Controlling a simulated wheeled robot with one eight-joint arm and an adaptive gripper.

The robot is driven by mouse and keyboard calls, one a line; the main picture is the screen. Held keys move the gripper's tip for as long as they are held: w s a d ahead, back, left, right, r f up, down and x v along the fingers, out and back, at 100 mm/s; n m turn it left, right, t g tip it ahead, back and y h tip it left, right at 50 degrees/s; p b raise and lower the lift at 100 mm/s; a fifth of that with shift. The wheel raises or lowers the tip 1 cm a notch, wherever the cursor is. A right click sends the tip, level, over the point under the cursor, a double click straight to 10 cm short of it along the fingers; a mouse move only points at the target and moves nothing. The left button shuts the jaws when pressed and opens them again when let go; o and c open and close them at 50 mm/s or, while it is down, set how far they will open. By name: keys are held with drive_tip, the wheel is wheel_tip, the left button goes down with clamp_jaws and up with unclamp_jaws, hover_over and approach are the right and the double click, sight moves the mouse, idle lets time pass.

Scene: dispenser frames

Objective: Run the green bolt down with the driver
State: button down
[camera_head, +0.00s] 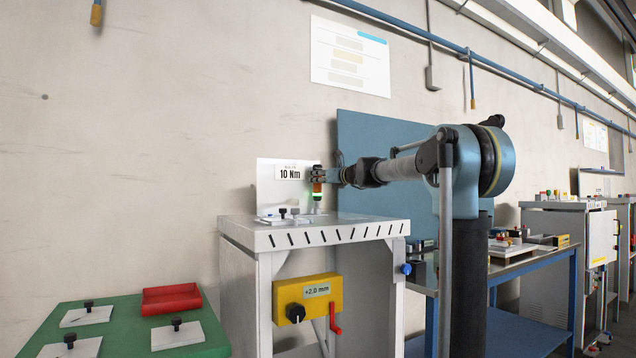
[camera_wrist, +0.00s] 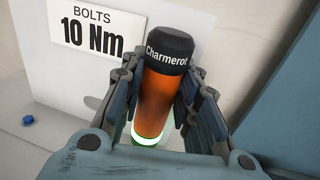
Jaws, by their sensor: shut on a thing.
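The driver (camera_wrist: 155,95) has an orange body, a black cap lettered "Charmerol" and a glowing green ring at its lower end. My gripper (camera_wrist: 160,100) is shut around its body, with one finger on each side. In the head view, the driver (camera_head: 317,188) is upright above the right part of the grey bench top (camera_head: 330,222), in front of the white "10 Nm" panel (camera_head: 275,190). I cannot make out the green bolt; the driver and its green glow cover the spot below. A blue bolt (camera_wrist: 28,120) shows at the left of the wrist view.
A plate with black knobs (camera_head: 283,219) lies on the bench, left of the driver. A yellow box (camera_head: 307,299) marked "+2.0 mm" and a red lever (camera_head: 335,319) sit below. A green table (camera_head: 130,325) with several plates and a red tray (camera_head: 171,299) stands at lower left.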

drive_tip(key=shift+r, duration=0.1)
idle(0.3)
drive_tip(key=shift+r, duration=2.4)
